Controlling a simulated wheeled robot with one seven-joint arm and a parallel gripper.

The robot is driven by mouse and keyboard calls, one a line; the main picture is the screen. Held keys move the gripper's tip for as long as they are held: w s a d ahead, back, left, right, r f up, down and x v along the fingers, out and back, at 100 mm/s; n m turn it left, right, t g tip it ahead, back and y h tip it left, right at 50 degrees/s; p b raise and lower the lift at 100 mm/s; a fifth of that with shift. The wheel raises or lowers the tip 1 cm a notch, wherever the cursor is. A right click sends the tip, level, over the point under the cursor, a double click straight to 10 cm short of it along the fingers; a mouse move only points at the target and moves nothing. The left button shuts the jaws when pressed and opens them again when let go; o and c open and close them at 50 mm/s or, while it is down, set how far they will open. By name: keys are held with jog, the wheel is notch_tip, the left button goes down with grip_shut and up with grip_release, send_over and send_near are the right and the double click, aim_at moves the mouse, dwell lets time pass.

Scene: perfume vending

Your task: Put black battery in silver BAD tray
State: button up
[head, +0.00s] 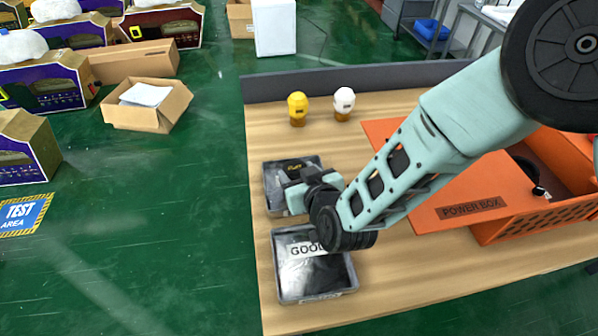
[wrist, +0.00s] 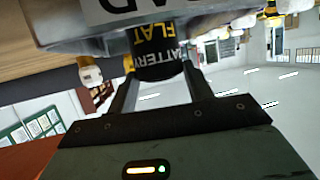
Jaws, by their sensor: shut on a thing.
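A black battery (wrist: 158,55) with yellow and white lettering, "FLAT" and "BATTERY", is between my gripper's two fingers in the wrist view. My gripper (head: 296,180) is shut on it. In the head view the battery (head: 293,169) shows only as a dark piece with yellow marks at the fingertips, over the silver BAD tray (head: 271,192). The tray's edge also shows in the wrist view (wrist: 62,28), with letters "AD" readable, just beyond the battery. My gripper covers part of the tray and its label in the head view. I cannot tell whether the battery touches the tray.
A silver GOOD tray (head: 290,284) lies just in front, partly under my wrist. An orange power box (head: 530,215) with its lid is at right. A yellow-topped item (head: 297,108) and a white-topped item (head: 343,103) stand behind, near the grey table-edge panel (head: 350,80).

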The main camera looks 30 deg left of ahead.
jog(key=shift+f, duration=0.1)
jog(key=o, duration=0.8)
jog(key=shift+f, duration=0.1)
jog(key=o, duration=0.4)
jog(key=shift+o, duration=0.2)
jog(key=shift+r, duration=0.2)
jog(key=b+v, duration=0.2)
jog(key=v, duration=1)
jog(key=shift+b, duration=0.35)
jog(key=shift+d, duration=0.1)
